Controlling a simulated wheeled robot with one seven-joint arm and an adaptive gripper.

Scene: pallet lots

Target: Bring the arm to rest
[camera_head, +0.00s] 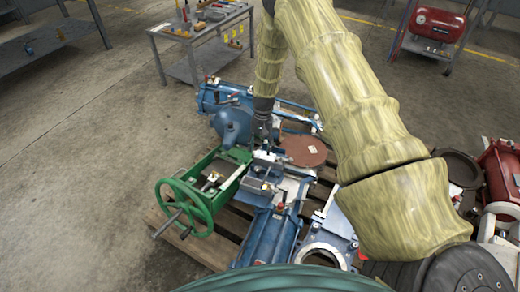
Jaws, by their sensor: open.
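My arm, in a yellowish ribbed cover, comes in from the lower right, rises to the top middle and bends down. My gripper (262,138) is at its lower end, small and dark, pointing down over the machine parts on the pallet. It is just above or in front of a grey metal vise-like part (262,175); I cannot tell whether they touch. I see nothing held in it. The fingertips are hard to make out against the parts behind.
A wooden pallet (208,246) bears a green frame with handwheel (187,207), blue machinery (233,124) and a rusty disc (303,151). Red and dark parts lie at right. A tool table (160,30) and a red compressor (437,24) stand behind. The floor at left is clear.

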